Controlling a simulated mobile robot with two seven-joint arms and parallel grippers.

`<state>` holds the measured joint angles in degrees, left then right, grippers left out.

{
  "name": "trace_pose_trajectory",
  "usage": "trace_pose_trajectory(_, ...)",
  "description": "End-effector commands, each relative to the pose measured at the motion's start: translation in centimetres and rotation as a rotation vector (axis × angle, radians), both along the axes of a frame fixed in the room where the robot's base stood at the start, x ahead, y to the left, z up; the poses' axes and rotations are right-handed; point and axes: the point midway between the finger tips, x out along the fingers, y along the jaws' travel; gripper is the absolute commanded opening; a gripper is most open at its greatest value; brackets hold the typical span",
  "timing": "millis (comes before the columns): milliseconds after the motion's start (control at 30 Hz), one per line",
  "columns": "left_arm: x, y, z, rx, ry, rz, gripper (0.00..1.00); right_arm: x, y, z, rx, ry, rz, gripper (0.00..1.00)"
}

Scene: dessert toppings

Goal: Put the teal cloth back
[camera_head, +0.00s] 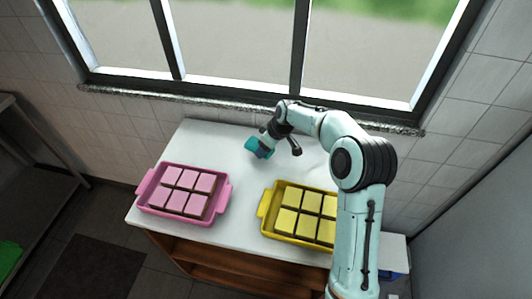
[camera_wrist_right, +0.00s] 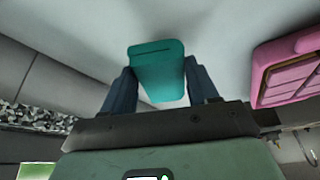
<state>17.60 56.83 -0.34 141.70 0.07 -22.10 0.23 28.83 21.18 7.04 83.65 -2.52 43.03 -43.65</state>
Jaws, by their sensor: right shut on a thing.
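The teal cloth (camera_head: 252,144) is at the back middle of the white table in the head view. In the right wrist view the cloth (camera_wrist_right: 157,72) sits between the two fingers. My right gripper (camera_head: 259,150) is shut on it; in the right wrist view the gripper (camera_wrist_right: 160,90) has a dark finger on each side of the cloth. I cannot tell whether the cloth touches the table. My left gripper is not in view.
A pink tray (camera_head: 141,189) with several pink squares stands at the table's left. A yellow tray (camera_head: 264,204) with several yellow squares stands at the right front, partly behind my arm. The white table (camera_head: 200,142) is clear at the back left. A window sill (camera_head: 200,101) runs behind.

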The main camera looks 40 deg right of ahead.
Motion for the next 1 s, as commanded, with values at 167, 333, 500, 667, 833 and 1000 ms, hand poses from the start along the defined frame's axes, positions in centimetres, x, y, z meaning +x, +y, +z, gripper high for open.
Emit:
trace_pose_trajectory(167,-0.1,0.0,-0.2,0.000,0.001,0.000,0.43,0.0,0.0,-2.8,0.002,0.003,0.000,0.34)
trace_pose_trajectory(333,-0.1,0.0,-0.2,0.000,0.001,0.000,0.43,0.0,0.0,-3.2,0.000,0.000,-0.001,0.34)
trace_pose_trajectory(500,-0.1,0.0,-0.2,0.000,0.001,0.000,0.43,0.0,0.0,-3.2,0.000,0.000,-0.001,0.34)
trace_pose_trajectory(667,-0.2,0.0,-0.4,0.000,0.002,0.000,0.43,0.0,0.0,-3.5,0.000,0.001,-0.001,0.78)
trace_pose_trajectory(833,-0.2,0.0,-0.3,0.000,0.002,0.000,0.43,0.0,0.0,-3.5,0.001,0.001,-0.001,0.84)
trace_pose_trajectory(1000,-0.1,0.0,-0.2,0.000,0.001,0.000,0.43,0.0,0.0,-3.2,0.000,0.000,-0.001,0.84)
